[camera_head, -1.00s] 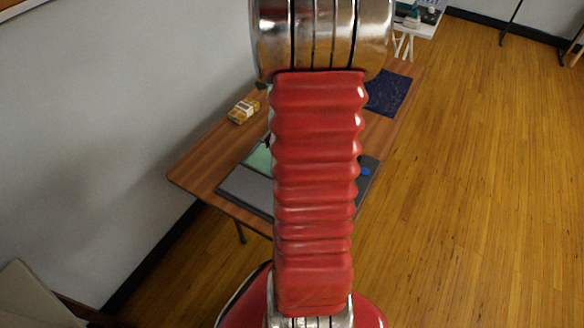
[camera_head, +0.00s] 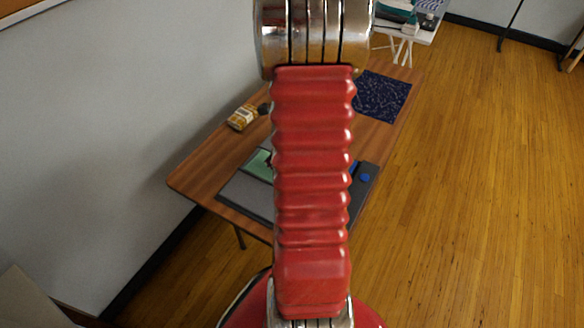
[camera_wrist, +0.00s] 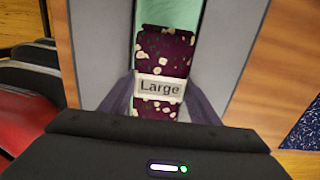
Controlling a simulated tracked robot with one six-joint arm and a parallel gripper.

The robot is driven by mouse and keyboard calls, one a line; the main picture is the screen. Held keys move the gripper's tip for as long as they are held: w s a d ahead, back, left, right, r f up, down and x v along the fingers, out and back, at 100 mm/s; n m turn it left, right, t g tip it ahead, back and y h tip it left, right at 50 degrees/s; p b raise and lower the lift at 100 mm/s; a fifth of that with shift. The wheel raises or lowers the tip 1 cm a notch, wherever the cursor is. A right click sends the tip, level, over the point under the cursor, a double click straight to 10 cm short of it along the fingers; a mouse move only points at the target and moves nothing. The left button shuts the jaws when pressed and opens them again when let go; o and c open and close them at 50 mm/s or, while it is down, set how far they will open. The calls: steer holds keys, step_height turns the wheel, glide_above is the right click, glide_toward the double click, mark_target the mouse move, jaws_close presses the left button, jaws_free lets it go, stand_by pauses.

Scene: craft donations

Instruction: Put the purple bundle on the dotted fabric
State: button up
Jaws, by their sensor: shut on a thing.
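The purple bundle (camera_wrist: 165,55) is dark purple with pale and green spots and a white band reading "Large". It shows in the wrist view between the fingers of my gripper (camera_wrist: 160,92), which is shut on it; the green and grey surface is behind it. The dotted fabric (camera_head: 382,97) is a flat, dark navy piece with small light dots, toward the far right of the wooden table in the head view. Its edge also shows at the right of the wrist view (camera_wrist: 305,128). In the head view, my arm hides the gripper and bundle.
A grey board (camera_head: 245,192) with a green area (camera_head: 259,165) and a blue part (camera_head: 365,177) lies on the wooden table (camera_head: 200,172). A yellow packet (camera_head: 242,117) lies near the wall, with a dark item beside it. A white table (camera_head: 415,36) with items stands beyond.

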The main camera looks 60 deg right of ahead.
steer(key=shift+f, duration=1.9)
steer(key=shift+a+f, duration=0.1)
steer(key=shift+f, duration=0.25)
steer(key=shift+f, duration=0.1)
steer(key=shift+c, duration=1.1)
steer(key=shift+s+a+f, duration=0.1)
steer(key=shift+f, duration=0.2)
steer(key=shift+c, duration=0.8)
steer(key=o, duration=1.6)
steer(key=shift+o, duration=0.2)
steer(key=r, duration=1.3)
steer(key=shift+d+r, duration=0.2)
steer(key=shift+r, duration=0.1)
